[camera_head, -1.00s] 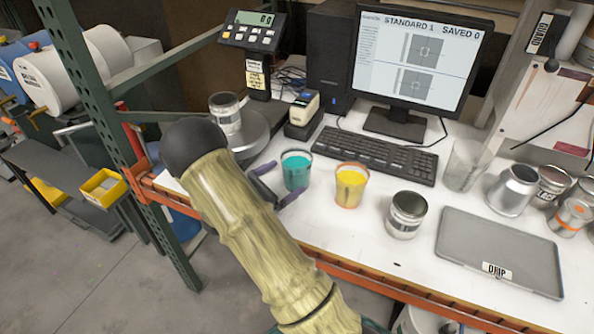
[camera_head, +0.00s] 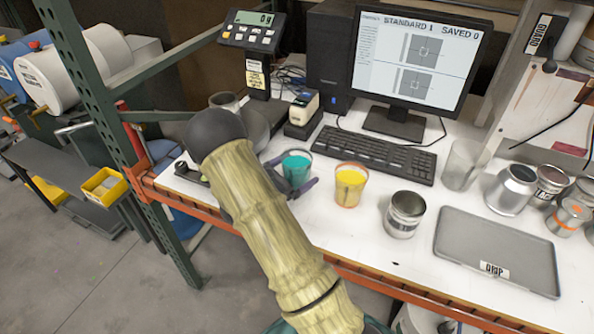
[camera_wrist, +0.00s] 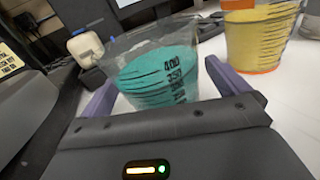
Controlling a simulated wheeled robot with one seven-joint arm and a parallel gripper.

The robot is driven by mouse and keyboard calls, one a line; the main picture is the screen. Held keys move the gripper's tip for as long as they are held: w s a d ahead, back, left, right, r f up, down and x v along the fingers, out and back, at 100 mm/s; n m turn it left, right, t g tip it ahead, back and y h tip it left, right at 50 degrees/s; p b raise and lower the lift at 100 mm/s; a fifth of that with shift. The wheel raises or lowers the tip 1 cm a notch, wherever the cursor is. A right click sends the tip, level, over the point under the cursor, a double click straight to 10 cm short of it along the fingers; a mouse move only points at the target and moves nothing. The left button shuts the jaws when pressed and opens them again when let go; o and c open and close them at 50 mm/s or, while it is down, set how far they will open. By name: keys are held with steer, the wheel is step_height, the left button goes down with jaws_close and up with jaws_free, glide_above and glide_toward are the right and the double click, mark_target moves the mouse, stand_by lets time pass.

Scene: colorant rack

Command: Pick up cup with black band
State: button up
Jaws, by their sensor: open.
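A clear cup with teal contents (camera_head: 297,166) stands on the white bench. In the wrist view the teal cup (camera_wrist: 160,72) shows black volume marks; a black band around it is not clear to me. A similar cup with yellow contents (camera_head: 350,186) stands to its right, and in the wrist view this yellow cup (camera_wrist: 258,40) has an orange band at its base. My gripper (camera_head: 290,174) is open, with its purple fingers on either side of the teal cup. In the wrist view my gripper (camera_wrist: 165,90) straddles the cup; whether the fingers touch it is unclear.
An open metal can (camera_head: 404,215) and a grey drip tray (camera_head: 495,250) are to the right. A keyboard (camera_head: 375,155) and a small white-topped device (camera_head: 303,112) lie behind the cups. An empty clear cup (camera_head: 462,165) and several cans stand farther right.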

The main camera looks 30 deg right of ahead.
steer(key=c, duration=1.3)
steer(key=shift+r, duration=0.3)
steer(key=shift+r+b, duration=0.4)
steer(key=shift+r, duration=4.3)
